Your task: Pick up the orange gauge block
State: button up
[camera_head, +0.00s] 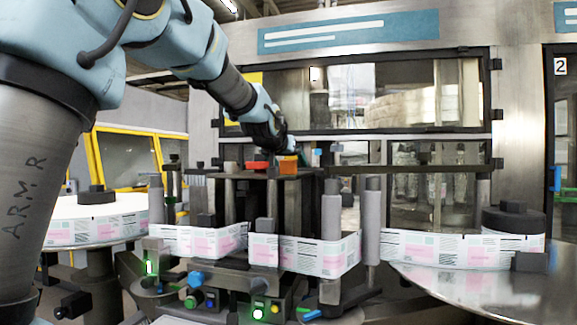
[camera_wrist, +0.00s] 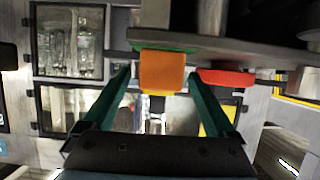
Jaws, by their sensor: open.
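The orange gauge block (camera_head: 288,167) sits at the front right edge of a dark raised platform (camera_head: 240,174) in the middle of the machine. It also shows in the wrist view, where the orange block (camera_wrist: 162,72) lies ahead of my gripper (camera_wrist: 160,76), in line with the gap between its two green fingers. The fingers are spread wider than the block, with space on both sides, and hold nothing. In the head view my gripper (camera_head: 288,150) is just above and behind the block. I cannot tell how far the fingertips are from it.
A red piece (camera_head: 257,165) lies left of the orange block, on the same platform. A green piece (camera_wrist: 150,46) shows against the block in the wrist view. Label strips (camera_head: 318,256) and grey rollers (camera_head: 331,217) stand in front. A glazed cabinet (camera_head: 343,90) rises behind.

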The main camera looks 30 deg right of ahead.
jog(key=shift+c, duration=0.2)
grip_shut()
dwell(0.4)
jog(key=shift+r, duration=0.1)
